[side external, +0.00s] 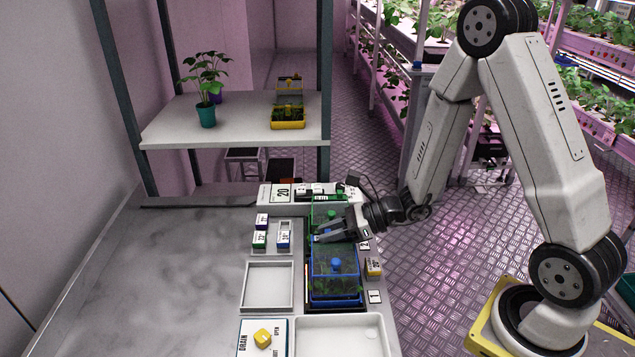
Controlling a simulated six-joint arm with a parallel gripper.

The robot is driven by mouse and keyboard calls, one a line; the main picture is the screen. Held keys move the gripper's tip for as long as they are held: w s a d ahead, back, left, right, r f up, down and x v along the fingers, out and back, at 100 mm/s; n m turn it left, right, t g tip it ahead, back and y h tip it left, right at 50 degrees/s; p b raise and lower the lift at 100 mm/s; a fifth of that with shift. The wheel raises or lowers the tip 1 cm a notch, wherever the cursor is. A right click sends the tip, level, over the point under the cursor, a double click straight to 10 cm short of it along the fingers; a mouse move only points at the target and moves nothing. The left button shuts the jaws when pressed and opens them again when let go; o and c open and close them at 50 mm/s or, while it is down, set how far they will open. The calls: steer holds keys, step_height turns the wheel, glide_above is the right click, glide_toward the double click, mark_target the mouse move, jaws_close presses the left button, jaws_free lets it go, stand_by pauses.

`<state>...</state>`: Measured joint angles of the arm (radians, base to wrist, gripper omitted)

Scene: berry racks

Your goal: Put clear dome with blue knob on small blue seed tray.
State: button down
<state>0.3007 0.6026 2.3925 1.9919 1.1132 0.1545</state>
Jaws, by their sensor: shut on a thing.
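My gripper (320,236) is shut near the back of the dark strip at the bench's right side, with a bit of blue between its fingertips. This appears to be the knob of a clear dome (324,256), whose see-through walls hang just below and in front of the fingers. A blue seed tray (335,301) with green seedlings stands at the front of the strip. A second blue knob (336,263) shows above this tray. The clear walls overlap in the picture, so I cannot tell whether the held dome touches anything.
A green-covered tray (322,211) stands behind my gripper. To the left are an empty white tray (268,286), a holder with small labelled blocks (284,238) and a drain panel with a yellow knob (263,338). A shelf holds a yellow tray (288,124) and potted plant (206,115).

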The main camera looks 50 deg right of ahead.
steer(key=shift+f, duration=0.5)
steer(key=shift+f, duration=0.1)
steer(key=c, duration=0.5)
jaws_free()
steer(key=shift+c, duration=0.2)
steer(key=shift+v, duration=0.9)
steer(key=v, duration=1)
steer(key=shift+s+d, duration=0.15)
